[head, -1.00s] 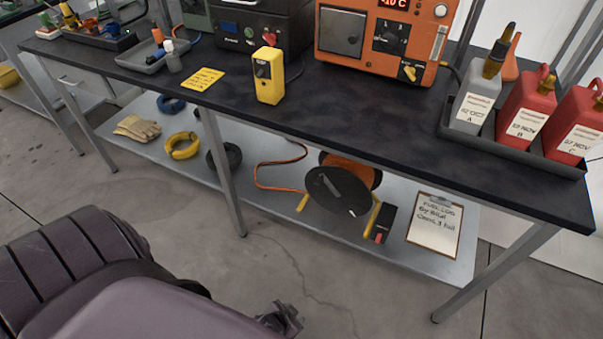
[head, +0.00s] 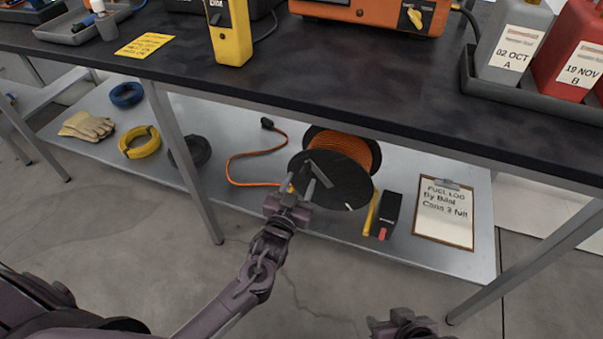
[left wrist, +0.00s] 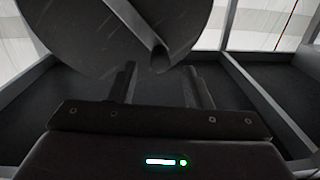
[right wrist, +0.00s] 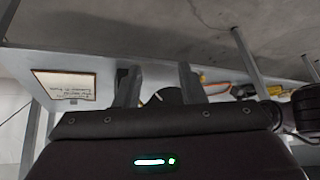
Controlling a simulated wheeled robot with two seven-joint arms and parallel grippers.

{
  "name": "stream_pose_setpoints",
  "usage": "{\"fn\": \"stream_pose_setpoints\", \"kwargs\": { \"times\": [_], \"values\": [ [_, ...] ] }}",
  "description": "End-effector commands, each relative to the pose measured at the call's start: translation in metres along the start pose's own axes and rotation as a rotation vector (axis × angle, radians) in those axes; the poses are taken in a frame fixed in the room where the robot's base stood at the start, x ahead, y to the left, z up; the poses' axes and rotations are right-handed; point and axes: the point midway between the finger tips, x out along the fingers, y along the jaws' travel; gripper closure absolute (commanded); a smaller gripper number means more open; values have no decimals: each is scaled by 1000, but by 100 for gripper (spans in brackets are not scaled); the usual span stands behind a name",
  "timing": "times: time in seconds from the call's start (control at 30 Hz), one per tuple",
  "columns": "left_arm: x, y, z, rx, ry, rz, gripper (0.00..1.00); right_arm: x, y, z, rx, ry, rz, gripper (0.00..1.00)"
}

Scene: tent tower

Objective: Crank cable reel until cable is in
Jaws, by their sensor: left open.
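The cable reel (head: 345,172) stands on the lower shelf, with a black disc facing me and orange cable (head: 345,146) wound behind it. A loose length of orange cable (head: 235,160) curves left to a dark plug (head: 267,123). A grey crank (head: 319,173) is on the disc; in the left wrist view the crank arm (left wrist: 138,24) points down toward the fingers. My left gripper (head: 300,189) is open at the reel's front left, its fingers (left wrist: 160,86) below the crank's end; contact is unclear. My right gripper (head: 403,316) is low, in front of the shelf, open and empty in its wrist view (right wrist: 158,82).
A black and red box (head: 390,212) and a clipboard (head: 445,212) lie right of the reel. A black coil (head: 190,150), yellow coil (head: 140,142) and gloves (head: 86,126) lie left. The dark tabletop (head: 330,70) overhangs the shelf; table legs (head: 185,160) stand either side.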

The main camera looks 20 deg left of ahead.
Motion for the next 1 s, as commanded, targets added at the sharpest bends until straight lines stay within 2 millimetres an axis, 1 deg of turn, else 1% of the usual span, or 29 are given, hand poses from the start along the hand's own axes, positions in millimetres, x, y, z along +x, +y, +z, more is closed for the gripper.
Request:
{"fn": "stream_pose_setpoints", "kwargs": {
  "times": [0.03, 0.1, 0.2, 0.3, 0.4, 0.53, 0.8, 1.0],
  "values": [
    [12, 0, 1, 0, 4, 0, 55, 3, -2, -2, -3, 21, -4, 64],
    [26, 0, 1, 0, 3, 0, 55, 4, -4, -6, -7, 51, -10, 64],
    [32, 0, 2, 1, 0, 0, 55, 1, -2, -26, -9, 134, -4, 64],
    [39, 0, 2, 0, 0, 0, 55, -1, -1, -41, -10, 199, 0, 64],
    [44, 0, 1, 1, -1, 0, 55, -4, 0, -52, -12, 245, 2, 64],
    [47, 0, 1, 0, -2, 0, 55, -6, 1, -59, -13, 276, 4, 64],
    [48, 0, 1, 0, -2, 0, 55, -6, 1, -60, -13, 281, 4, 64],
    [47, 0, 1, 1, -2, 0, 81, -6, 1, -60, -13, 281, 4, 64]
  ]
}}
